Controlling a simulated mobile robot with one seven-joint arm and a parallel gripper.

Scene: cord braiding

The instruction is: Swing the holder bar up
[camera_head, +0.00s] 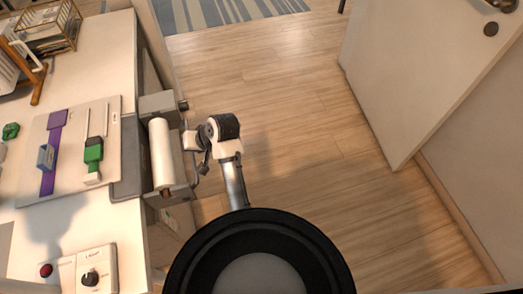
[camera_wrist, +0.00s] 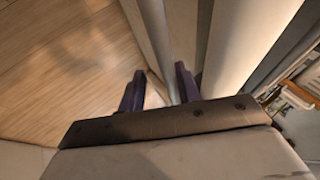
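A pale, thick roll (camera_head: 162,155) is mounted at the right edge of the white table; in the wrist view a large pale cylinder (camera_wrist: 245,40), likely the same roll, runs along the right. A thin grey bar (camera_head: 195,168) shows just right of the roll in the head view; I cannot tell for sure that it is the holder bar. In the wrist view a pale long bar (camera_wrist: 155,35) runs down towards the gap between my fingers. My gripper (camera_wrist: 160,82) has its two dark purple fingers apart. Whether they touch the bar cannot be seen.
The table holds a light board (camera_head: 70,130) with a purple strap and a green slider, and a control box (camera_head: 97,270) with a red button and knob. A wire basket (camera_head: 48,28) stands at the back. Open wooden floor (camera_head: 300,130) lies right, with a white door (camera_head: 415,75) beyond.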

